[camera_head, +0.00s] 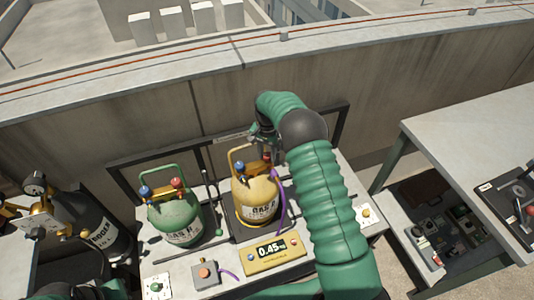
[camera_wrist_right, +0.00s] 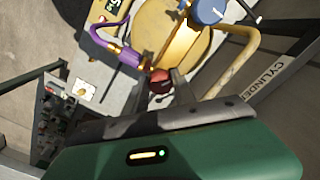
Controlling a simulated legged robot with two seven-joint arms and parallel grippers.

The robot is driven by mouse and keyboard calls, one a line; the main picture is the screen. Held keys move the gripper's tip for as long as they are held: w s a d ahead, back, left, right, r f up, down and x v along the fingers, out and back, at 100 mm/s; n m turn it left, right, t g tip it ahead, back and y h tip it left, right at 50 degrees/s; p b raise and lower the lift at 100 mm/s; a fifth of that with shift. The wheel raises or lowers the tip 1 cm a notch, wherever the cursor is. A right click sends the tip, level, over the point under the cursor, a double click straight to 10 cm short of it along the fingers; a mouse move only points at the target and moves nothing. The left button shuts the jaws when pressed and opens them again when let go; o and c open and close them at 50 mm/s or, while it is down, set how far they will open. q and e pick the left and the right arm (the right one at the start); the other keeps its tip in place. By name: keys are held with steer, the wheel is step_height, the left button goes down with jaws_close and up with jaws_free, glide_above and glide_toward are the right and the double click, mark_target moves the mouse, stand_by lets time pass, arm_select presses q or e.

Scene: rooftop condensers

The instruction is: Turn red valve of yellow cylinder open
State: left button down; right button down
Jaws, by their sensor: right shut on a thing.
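The yellow cylinder (camera_head: 256,198) stands upright on the bench, right of the green cylinder. Its red valve (camera_wrist_right: 160,80) sits between the two fingers of my right gripper (camera_wrist_right: 161,88) in the right wrist view. The fingers are shut on this valve. In the head view my right gripper (camera_head: 263,145) reaches down over the top of the yellow cylinder from behind, and my arm hides part of it. The blue valve (camera_wrist_right: 207,11) of the yellow cylinder is free. A purple hose (camera_wrist_right: 122,53) joins the cylinder beside the red valve. My left gripper does not show.
The green cylinder (camera_head: 177,218) with its own red and blue valves stands close on the left. A scale display (camera_head: 273,253) reading 0.45 is in front. A dark cylinder (camera_head: 95,225) with gauges is far left. A grey table (camera_head: 480,110) is at right.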

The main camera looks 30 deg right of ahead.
steer(key=n, duration=0.4)
steer(key=shift+w+a, duration=0.2)
steer(key=shift+n, duration=0.3)
steer(key=shift+a, duration=0.1)
steer(key=shift+s+a+f, duration=0.15)
steer(key=shift+f, duration=0.05)
stand_by(0.7)
steer(key=c, duration=1.3)
jaws_free()
steer(key=shift+o, duration=1.3)
steer(key=shift+w+r, duration=0.1)
steer(key=shift+w, duration=0.1)
steer(key=shift+s+d+r, duration=0.1)
steer(key=shift+d, duration=0.15)
